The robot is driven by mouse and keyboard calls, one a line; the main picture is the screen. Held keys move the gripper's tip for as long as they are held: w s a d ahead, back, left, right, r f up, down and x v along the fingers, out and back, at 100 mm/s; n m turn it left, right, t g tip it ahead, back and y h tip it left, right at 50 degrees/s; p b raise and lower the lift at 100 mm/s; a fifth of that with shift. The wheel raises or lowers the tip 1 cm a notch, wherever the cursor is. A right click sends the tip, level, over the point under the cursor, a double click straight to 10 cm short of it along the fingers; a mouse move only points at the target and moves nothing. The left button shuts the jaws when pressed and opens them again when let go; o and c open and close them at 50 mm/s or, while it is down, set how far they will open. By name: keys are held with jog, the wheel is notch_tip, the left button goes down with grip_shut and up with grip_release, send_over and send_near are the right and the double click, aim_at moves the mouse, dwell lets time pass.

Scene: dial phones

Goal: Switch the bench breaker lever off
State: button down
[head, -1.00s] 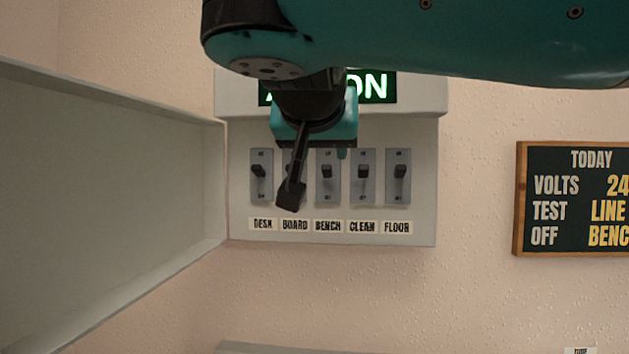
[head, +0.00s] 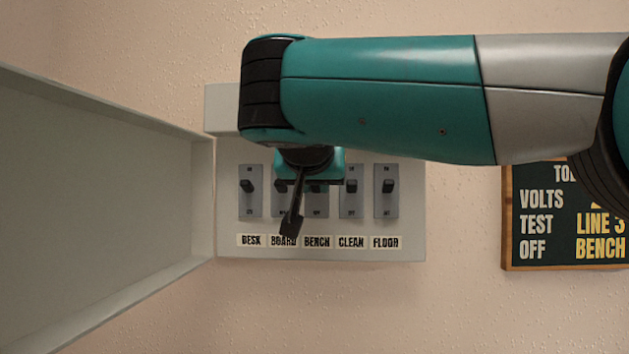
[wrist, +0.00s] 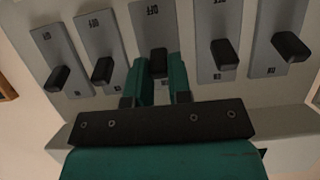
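The bench breaker is the middle switch of a row, above the BENCH label (head: 317,242). In the head view my gripper covers most of its plate (head: 317,212). In the wrist view, which shows the panel upside down, its black lever (wrist: 158,62) sits between the two teal fingertips and leans toward the ON end, like its neighbours. My gripper (wrist: 161,70) is at this lever with its fingers apart, one on each side; whether they touch it I cannot tell.
The desk (head: 249,188), clean (head: 351,190) and floor (head: 388,188) levers stand close on either side; the board switch is partly hidden. An open cabinet door (head: 110,190) is at left. A chalkboard (head: 540,220) at right reads VOLTS, TEST LINE 3, OFF BENCH.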

aim_at(316, 192)
jog(key=shift+f, duration=0.1)
jog(key=f+t+b, duration=0.1)
jog(key=b, duration=0.3)
jog(key=shift+s+f+t, duration=0.1)
jog(key=shift+s+t, duration=0.05)
jog(key=shift+t, duration=0.25)
jog(key=t+b, duration=0.1)
jog(key=b, duration=0.1)
jog(key=f+t+b, duration=0.1)
jog(key=b, duration=0.1)
jog(key=t+h+b, duration=0.1)
jog(key=b, duration=0.1)
jog(key=shift+s+f, duration=0.1)
jog(key=shift+f, duration=0.15)
jog(key=t+b, duration=0.1)
jog(key=b, duration=0.1)
jog(key=t+b, duration=0.2)
jog(key=shift+f+h+b, duration=0.3)
jog(key=shift+f+b, duration=0.05)
jog(key=shift+b, duration=0.05)
jog(key=shift+t+b, duration=0.9)
jog(key=shift+b, duration=0.15)
jog(key=c, duration=1)
grip_release()
jog(key=shift+c, duration=0.2)
